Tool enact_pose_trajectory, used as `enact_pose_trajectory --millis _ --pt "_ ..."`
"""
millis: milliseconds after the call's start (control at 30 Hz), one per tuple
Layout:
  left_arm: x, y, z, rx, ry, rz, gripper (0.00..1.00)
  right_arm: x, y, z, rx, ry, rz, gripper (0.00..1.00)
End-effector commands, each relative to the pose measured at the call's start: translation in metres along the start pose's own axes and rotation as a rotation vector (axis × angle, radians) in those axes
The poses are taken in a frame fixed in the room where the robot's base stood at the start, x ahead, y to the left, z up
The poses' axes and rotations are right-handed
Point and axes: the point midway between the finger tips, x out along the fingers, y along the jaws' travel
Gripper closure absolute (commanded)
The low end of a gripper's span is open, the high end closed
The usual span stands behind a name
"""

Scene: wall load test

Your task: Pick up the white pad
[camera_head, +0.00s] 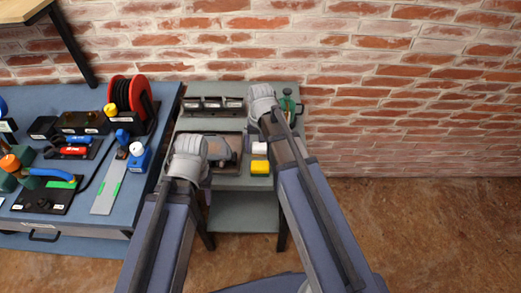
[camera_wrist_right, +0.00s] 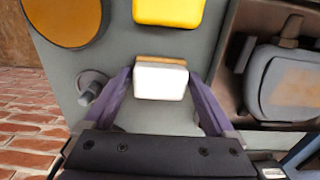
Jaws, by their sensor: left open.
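The white pad (camera_head: 259,148) is a small block with a tan edge on the grey-green cart top, beside a yellow block. In the right wrist view the white pad (camera_wrist_right: 160,82) lies between the two purple fingers of my right gripper (camera_wrist_right: 159,76). One fingertip is close to each side of it; I cannot tell whether they press on it. In the head view my right arm reaches over the cart and its fingers are hidden. My left gripper (camera_head: 190,147) is at the cart's left side, its fingers mostly hidden behind the wrist.
The yellow block (camera_head: 260,168) sits close to the white pad. A dark tray (camera_head: 238,139) with a grey and brown item is left of it. A blue workbench (camera_head: 141,184) with tools and a red reel (camera_head: 129,95) stands left. A brick wall (camera_head: 400,100) is behind.

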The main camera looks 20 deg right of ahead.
Motion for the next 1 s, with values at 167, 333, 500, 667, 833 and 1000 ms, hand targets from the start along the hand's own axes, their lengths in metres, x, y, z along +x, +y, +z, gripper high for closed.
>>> enact_pose_trajectory --millis 167,333,500,667,833,1000 --pt "0.0000 0.0000 0.0000 0.000 0.000 0.000 0.50 0.0000 0.0001 -0.0001 0.000 0.000 0.000 0.31" --pt "0.0000 0.0000 0.0000 0.000 0.000 0.000 0.50 0.0000 0.0001 0.0000 0.000 0.000 0.000 0.51" --pt "0.0001 0.0000 0.0000 0.000 0.000 0.000 0.50 0.0001 0.0001 0.0000 0.000 0.000 0.000 0.70" --pt "0.0000 0.0000 0.0000 0.000 0.000 0.000 0.50 0.0000 0.0001 0.0000 0.000 0.000 0.000 0.87" --pt "-0.0007 -0.0001 0.0000 0.000 0.000 0.000 0.50 -0.0007 0.0001 0.0001 0.000 0.000 0.000 0.87" --pt "-0.0080 -0.0008 0.0005 0.000 0.000 0.000 0.50 -0.0080 0.0000 -0.0001 0.000 0.000 0.000 0.87"
